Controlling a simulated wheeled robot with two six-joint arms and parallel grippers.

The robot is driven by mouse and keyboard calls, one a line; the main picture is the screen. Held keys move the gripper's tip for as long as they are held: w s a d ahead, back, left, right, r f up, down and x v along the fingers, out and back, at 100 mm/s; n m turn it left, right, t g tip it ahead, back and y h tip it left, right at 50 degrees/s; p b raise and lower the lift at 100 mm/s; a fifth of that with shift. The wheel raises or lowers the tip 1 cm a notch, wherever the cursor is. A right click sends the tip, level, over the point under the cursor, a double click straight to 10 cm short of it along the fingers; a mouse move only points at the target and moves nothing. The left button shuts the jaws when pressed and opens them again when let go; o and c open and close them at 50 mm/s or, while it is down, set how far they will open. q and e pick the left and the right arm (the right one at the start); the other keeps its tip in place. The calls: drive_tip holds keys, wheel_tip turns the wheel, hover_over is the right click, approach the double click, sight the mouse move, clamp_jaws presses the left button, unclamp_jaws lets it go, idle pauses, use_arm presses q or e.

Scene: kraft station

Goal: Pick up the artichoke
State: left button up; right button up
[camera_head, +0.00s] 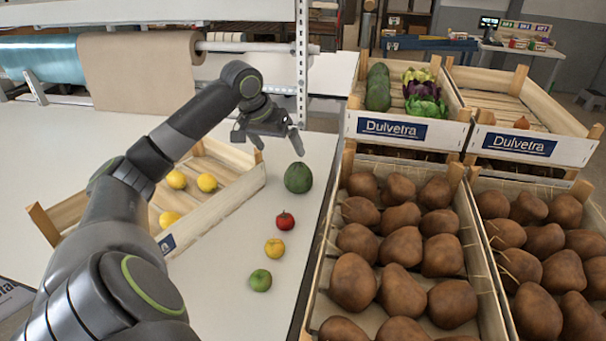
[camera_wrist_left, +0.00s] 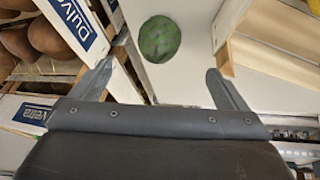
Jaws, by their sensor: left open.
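A round dark green artichoke (camera_head: 298,178) sits on the white table, beside the right end of a wooden crate. It also shows in the left wrist view (camera_wrist_left: 160,39), beyond and between the fingertips, with its scaly surface facing me. My left gripper (camera_head: 268,141) is open and empty above the table, a little left of the artichoke and apart from it. Its two spread fingers also show in the left wrist view (camera_wrist_left: 159,72). My right gripper is in neither view.
The wooden crate (camera_head: 222,206) holds several yellow fruits. A red tomato (camera_head: 285,221), a yellow fruit (camera_head: 275,248) and a green apple (camera_head: 260,280) lie in front of the artichoke. At right stand crates of brown produce (camera_head: 401,248) and a raised crate with green produce (camera_head: 378,92).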

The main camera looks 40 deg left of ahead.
sight(293, 169)
use_arm(q)
drive_tip(key=p+x, duration=0.1)
drive_tip(key=x, duration=0.7)
drive_tip(key=shift+w+f, duration=0.25)
drive_tip(key=shift+f, duration=0.05)
drive_tip(key=p+x, duration=0.2)
drive_tip(key=x, duration=0.3)
drive_tip(key=shift+w, duration=0.15)
drive_tip(key=shift+w+f, duration=0.1)
drive_tip(key=shift+f, duration=0.15)
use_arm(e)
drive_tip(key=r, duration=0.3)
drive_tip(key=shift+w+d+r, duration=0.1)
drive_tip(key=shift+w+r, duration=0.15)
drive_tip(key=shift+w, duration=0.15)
use_arm(q)
drive_tip(key=shift+c, duration=0.5)
